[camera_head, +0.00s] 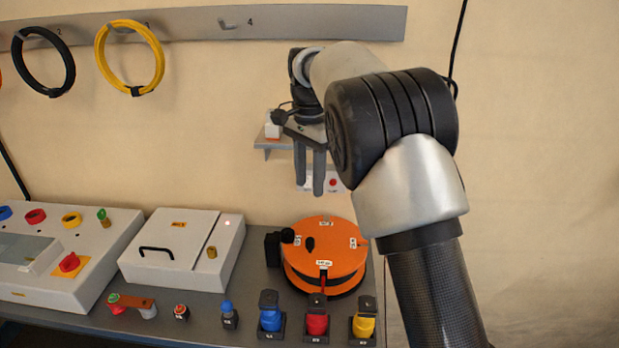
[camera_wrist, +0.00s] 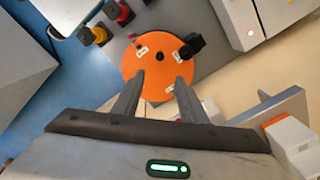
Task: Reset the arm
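My gripper (camera_head: 309,188) hangs from the raised arm in the head view, fingers pointing down, in front of the wall and above the far side of the orange disc. In the wrist view my gripper (camera_wrist: 159,82) has its two dark fingers apart with nothing between them; the orange round bender disc (camera_wrist: 153,55) shows beyond the tips. The same orange disc (camera_head: 325,248) sits on the grey bench in the head view, clear of the fingers. A small green light glows on the gripper body.
A small wall shelf (camera_head: 272,144) with a white-and-orange item is close behind the gripper. A white hinged box (camera_head: 170,240) and a control panel (camera_head: 70,250) stand left. Blue, red and yellow connectors (camera_head: 316,322) line the front edge. Cable loops hang from a wall rail (camera_head: 300,22).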

